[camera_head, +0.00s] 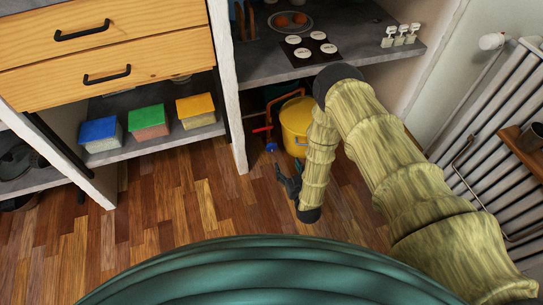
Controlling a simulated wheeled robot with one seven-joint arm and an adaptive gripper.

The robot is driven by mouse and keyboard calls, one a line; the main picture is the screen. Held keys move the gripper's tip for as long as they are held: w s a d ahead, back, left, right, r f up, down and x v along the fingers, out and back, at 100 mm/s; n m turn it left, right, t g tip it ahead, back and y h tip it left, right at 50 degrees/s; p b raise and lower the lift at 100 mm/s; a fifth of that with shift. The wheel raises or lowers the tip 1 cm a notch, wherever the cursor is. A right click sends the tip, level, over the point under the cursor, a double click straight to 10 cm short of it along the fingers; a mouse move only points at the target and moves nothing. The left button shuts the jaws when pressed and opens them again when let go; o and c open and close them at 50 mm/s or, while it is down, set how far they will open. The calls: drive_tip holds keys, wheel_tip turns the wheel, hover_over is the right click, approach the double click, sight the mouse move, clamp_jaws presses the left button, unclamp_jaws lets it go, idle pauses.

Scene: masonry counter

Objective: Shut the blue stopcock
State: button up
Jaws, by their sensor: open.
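The blue stopcock (270,147) is a small blue handle low under the counter, at the opening's left side. It is too small to tell how its handle is turned. My gripper (287,173) is dark and hangs from the end of my arm, low over the floor in front of the opening. It is open, with nothing seen between its fingers. It is a little below and to the right of the blue stopcock in the picture, apart from it.
A red handle (262,129) is just above the blue one. A white wall end (229,100) bounds the left. Wooden floor (170,215) is clear in front. A radiator (480,150) is at right.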

sight(272, 148)
drive_tip(key=w+a+f+b, duration=0.1)
drive_tip(key=w+a+b, duration=0.1)
drive_tip(key=w, duration=0.1)
drive_tip(key=w+a+f+t+b, duration=0.1)
drive_tip(key=w+a+b, duration=0.1)
drive_tip(key=w+b, duration=0.1)
drive_tip(key=w+a+f+t+y+b, duration=0.1)
drive_tip(key=w+a+b, duration=0.1)
drive_tip(key=w, duration=0.3)
drive_tip(key=shift+f, duration=0.25)
drive_tip(key=shift+b+x, duration=0.55)
drive_tip(key=shift+x, duration=0.45)
drive_tip(key=shift+r, duration=0.1)
drive_tip(key=shift+c, duration=0.2)
drive_tip(key=c, duration=1)
